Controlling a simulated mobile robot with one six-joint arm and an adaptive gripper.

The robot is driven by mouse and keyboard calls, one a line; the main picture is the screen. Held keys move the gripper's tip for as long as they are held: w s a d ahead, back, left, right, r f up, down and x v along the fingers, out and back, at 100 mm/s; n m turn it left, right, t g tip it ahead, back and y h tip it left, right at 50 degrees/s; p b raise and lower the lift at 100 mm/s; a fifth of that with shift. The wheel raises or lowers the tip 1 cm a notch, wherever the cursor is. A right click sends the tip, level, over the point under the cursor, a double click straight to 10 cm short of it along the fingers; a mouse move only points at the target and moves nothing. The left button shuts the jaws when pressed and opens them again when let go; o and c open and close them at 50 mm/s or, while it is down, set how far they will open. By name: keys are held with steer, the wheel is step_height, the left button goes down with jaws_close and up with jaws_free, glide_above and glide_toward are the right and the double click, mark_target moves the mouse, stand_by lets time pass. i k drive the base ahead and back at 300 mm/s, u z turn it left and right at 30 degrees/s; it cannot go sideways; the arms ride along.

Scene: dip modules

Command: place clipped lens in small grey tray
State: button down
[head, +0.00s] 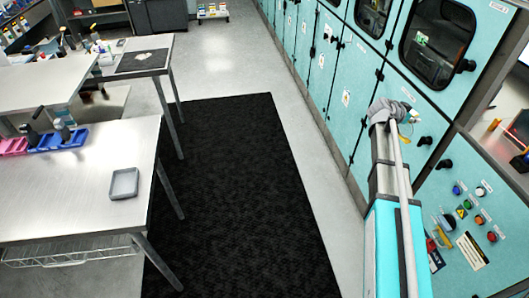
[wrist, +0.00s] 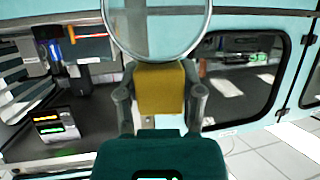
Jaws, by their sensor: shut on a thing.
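The clipped lens (wrist: 155,28) shows in the wrist view as a round clear glass in a thin grey rim, cut off by the top edge. Its mustard-yellow clip (wrist: 160,90) sits between the fingers of my gripper (wrist: 159,100), which is shut on the clip. In the head view my raised arm is at the right, in front of the turquoise cabinets. I cannot make out the lens there. The small grey tray (head: 124,184) lies on the near steel table at the left, far from my gripper, and looks empty.
The steel table (head: 85,200) also bears blue bins (head: 62,139) and pink bins (head: 13,146) at its back left. A black floor mat (head: 235,190) lies between the table and the turquoise cabinets (head: 345,60). The table around the tray is clear.

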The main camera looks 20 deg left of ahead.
mark_target(126, 184)
steer(key=z, duration=0.6)
steer(key=i, duration=0.15)
steer(key=u, duration=2.85)
steer(key=i, duration=0.5)
steer(key=u, duration=0.35)
